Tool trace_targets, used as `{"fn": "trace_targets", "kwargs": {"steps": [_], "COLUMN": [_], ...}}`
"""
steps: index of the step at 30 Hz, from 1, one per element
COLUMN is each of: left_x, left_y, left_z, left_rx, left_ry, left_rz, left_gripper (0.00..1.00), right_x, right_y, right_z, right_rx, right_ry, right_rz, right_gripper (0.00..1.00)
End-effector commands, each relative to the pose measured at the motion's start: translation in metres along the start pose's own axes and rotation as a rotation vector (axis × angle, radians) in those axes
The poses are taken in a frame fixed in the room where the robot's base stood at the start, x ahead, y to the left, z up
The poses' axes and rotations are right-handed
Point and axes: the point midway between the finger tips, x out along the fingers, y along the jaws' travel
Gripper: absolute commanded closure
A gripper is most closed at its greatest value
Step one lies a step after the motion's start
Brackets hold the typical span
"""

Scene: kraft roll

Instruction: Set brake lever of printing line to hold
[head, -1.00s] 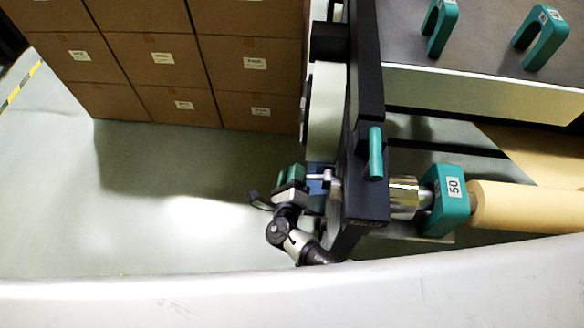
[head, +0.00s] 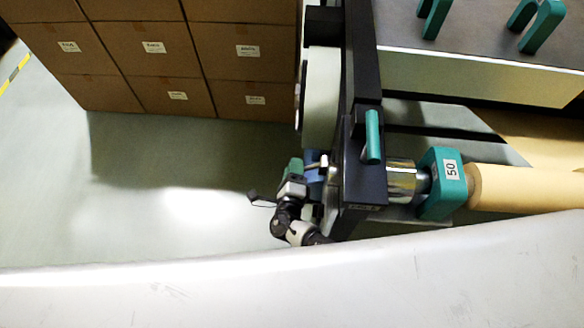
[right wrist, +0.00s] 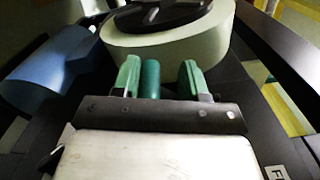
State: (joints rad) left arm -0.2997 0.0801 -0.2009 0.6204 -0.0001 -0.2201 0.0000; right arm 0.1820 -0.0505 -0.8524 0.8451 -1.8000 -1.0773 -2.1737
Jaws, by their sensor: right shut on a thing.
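My right gripper (head: 296,166) is at the left side of the dark machine frame (head: 362,185) in the head view. In the right wrist view its green fingers (right wrist: 159,72) are closed around a dark green cylindrical grip (right wrist: 151,80), which appears to be the brake lever's handle. The grip lies against the left finger in that picture; the rest of the lever is hidden. A blue cylinder (right wrist: 42,72) lies just left of the fingers, and it also shows beside the gripper in the head view (head: 314,162). My left gripper is not in view.
A pale round hub (right wrist: 170,35) with a dark disc stands just beyond the fingers. A green handle (head: 372,136) is on the frame. To its right are a green block marked 50 (head: 443,183) and the kraft roll (head: 525,188). Stacked cartons (head: 160,75) stand behind open floor.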

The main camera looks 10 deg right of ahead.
Motion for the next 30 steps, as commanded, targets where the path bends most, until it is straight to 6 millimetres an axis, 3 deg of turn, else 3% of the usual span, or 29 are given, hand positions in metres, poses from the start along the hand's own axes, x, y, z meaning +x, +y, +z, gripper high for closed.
{"fn": "trace_targets", "kwargs": {"steps": [1,9,10,14,26,30], "left_x": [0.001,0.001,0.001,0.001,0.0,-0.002], "left_y": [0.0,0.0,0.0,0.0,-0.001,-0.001], "left_z": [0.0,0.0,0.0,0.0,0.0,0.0], "left_rx": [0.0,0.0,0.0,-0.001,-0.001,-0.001], "left_ry": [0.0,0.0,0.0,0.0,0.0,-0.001], "left_rz": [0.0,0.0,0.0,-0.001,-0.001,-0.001], "left_gripper": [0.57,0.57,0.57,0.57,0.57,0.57], "right_x": [-0.002,-0.002,-0.002,-0.002,-0.002,-0.016], "right_y": [0.004,0.005,0.005,0.005,0.004,0.004], "right_z": [-0.012,-0.013,-0.013,-0.013,-0.012,-0.011], "right_rx": [-0.006,-0.006,-0.006,-0.007,-0.008,-0.008], "right_ry": [0.02,0.022,0.022,0.022,0.019,0.018], "right_rz": [0.006,0.006,0.006,0.006,0.004,0.007], "right_gripper": [0.99,0.99,0.52,0.32,0.3,0.3]}}
